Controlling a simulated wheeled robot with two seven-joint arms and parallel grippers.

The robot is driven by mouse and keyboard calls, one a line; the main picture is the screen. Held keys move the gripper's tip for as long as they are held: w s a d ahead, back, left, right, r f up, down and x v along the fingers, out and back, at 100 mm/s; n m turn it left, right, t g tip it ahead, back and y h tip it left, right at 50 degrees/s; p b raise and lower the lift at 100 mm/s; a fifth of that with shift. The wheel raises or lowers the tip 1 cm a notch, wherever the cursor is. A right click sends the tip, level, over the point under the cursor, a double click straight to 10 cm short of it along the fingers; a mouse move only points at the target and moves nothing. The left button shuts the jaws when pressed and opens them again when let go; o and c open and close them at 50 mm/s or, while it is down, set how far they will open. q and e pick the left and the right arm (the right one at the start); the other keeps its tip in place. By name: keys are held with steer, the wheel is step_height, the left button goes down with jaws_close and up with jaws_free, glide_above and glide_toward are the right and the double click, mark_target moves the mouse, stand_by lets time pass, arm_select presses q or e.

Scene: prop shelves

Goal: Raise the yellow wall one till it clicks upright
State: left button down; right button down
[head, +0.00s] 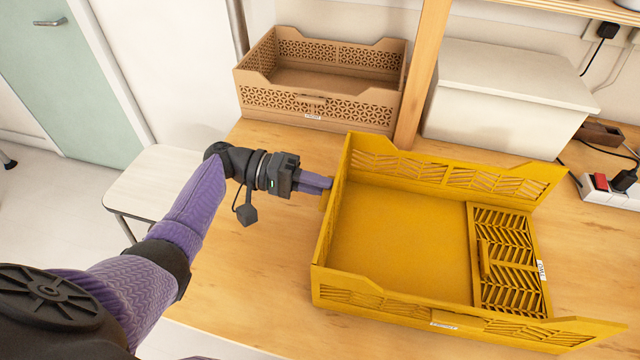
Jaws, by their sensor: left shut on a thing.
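A yellow crate (400,232) stands on the wooden table. Its far wall (440,174) and near wall (400,305) stand up. Its left wall (334,215) also looks upright, seen nearly edge-on. Its slotted right wall panel (510,260) lies folded inward, flat on the crate floor at the right end, with a grip bar on it and a white label at its outer edge. My left gripper (324,186) is shut on the left wall of the yellow crate, from outside; its fingertips are partly hidden. My right gripper is not in view.
A brown crate (318,112) with upright walls stands behind, left of a wooden shelf post (420,75). A white lidded box (505,100) stands behind the yellow crate. A power strip (610,190) with cables lies at the right. The table left of the yellow crate is clear.

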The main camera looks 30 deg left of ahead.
arm_select(q)
steer(key=shift+s+f, duration=0.1)
steer(key=shift+f, duration=0.2)
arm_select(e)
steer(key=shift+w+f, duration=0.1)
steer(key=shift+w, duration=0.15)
arm_select(q)
steer(key=c, duration=0.7)
jaws_free()
steer(key=shift+a, duration=0.1)
steer(key=shift+r, duration=0.1)
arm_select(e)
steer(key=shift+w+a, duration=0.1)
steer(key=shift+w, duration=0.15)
arm_select(q)
steer(key=b+v, duration=0.1)
steer(key=v, duration=0.9)
steer(key=shift+b, duration=0.4)
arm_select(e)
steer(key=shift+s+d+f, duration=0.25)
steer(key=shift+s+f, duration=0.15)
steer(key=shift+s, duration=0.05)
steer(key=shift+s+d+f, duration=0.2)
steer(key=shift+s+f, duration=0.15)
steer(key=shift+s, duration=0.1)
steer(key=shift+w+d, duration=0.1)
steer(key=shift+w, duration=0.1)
